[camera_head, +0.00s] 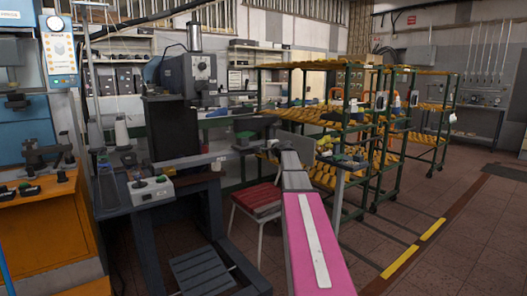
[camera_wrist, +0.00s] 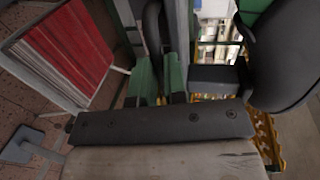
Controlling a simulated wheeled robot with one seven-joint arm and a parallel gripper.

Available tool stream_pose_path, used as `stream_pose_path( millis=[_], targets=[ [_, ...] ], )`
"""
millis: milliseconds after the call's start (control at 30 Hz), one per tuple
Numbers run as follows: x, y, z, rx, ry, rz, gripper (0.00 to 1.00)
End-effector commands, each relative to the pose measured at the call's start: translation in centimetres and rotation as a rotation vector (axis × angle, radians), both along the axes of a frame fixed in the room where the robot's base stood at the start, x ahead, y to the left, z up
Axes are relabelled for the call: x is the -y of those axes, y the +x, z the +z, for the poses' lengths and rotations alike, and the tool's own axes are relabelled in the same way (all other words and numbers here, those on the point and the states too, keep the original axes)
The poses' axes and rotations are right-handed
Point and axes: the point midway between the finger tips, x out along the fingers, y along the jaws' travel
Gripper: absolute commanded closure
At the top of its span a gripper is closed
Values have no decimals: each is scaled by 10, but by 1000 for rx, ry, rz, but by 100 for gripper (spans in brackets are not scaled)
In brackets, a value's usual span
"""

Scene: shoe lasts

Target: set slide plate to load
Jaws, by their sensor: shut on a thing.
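A dark plate with several screws (camera_wrist: 165,123), which appears to be the slide plate, lies across the lower part of the wrist view, along a worn pale surface (camera_wrist: 165,160). My gripper (camera_wrist: 160,95) comes up to its far edge with two green fingers. They are close together, with a dark curved part between them, and seem shut on the plate. Their exact contact is hidden.
A chair with a red seat (camera_head: 258,198) stands close left of my arm; its red seat also fills the upper left of the wrist view (camera_wrist: 68,48). Green racks of yellow lasts (camera_head: 325,175) stand to the right. The floor at far right is clear.

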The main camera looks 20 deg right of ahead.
Motion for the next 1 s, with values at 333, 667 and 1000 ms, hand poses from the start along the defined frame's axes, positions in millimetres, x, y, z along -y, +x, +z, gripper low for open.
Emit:
stream_pose_path(
  millis=[333, 667, 1000],
  targets=[
    [5, 2, 0, 2, -3, -11, 62],
    [4, -2, 1, 2, -2, -7, 62],
    [16, -42, 9, 2, -1, -9, 62]
  ],
)
